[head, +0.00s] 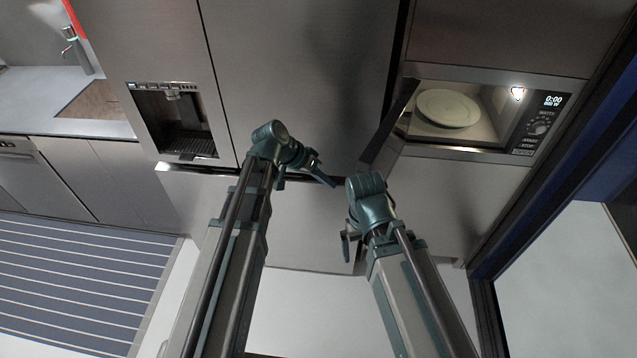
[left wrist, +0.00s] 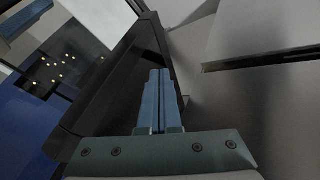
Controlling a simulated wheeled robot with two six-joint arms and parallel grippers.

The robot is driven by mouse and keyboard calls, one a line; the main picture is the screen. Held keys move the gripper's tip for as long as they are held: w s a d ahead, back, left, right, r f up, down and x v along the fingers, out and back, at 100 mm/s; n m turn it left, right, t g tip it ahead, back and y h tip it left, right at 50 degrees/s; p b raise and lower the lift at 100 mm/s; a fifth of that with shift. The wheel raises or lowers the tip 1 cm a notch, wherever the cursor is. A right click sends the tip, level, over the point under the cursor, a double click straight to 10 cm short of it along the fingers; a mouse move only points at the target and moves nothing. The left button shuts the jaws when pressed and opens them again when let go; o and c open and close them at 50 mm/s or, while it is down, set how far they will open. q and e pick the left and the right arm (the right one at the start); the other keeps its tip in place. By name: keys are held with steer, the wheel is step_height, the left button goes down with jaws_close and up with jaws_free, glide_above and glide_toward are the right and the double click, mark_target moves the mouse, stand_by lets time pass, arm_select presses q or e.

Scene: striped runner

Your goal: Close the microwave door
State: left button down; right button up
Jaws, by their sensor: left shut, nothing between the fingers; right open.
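The microwave (head: 484,151) is built into the cabinet wall at the upper right of the head view. Its cavity is lit and open. The microwave door (head: 389,126) stands swung out at the cavity's left side, seen nearly edge-on. In the left wrist view the door (left wrist: 101,99) is a dark framed panel beside and behind my fingers. My left gripper (head: 329,181) is shut and empty, to the lower left of the door; its fingers also show in the left wrist view (left wrist: 160,98). I cannot tell if they touch the door. My right gripper (head: 347,246) is open and lower down.
A pale round plate (head: 448,108) lies inside the microwave. A fridge with a dispenser (head: 185,125) stands to the left. A counter with a tap (head: 75,50) and a striped runner (head: 75,280) are farther left. A blue-edged frame (head: 560,190) stands at the right.

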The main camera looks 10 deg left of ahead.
arm_select(q)
steer(key=shift+s+d+f+b, duration=0.2)
steer(key=shift+d+f, duration=0.15)
steer(key=shift+d, duration=0.55)
steer(key=shift+s+d+f+b, duration=0.15)
steer(key=shift+d+f, duration=0.25)
steer(key=shift+d, duration=0.45)
steer(key=shift+s+d+f+b, duration=0.2)
steer(key=shift+d+f, duration=0.15)
steer(key=shift+d, duration=0.55)
arm_select(e)
steer(key=shift+f, duration=1.1)
arm_select(q)
steer(key=shift+d, duration=0.1)
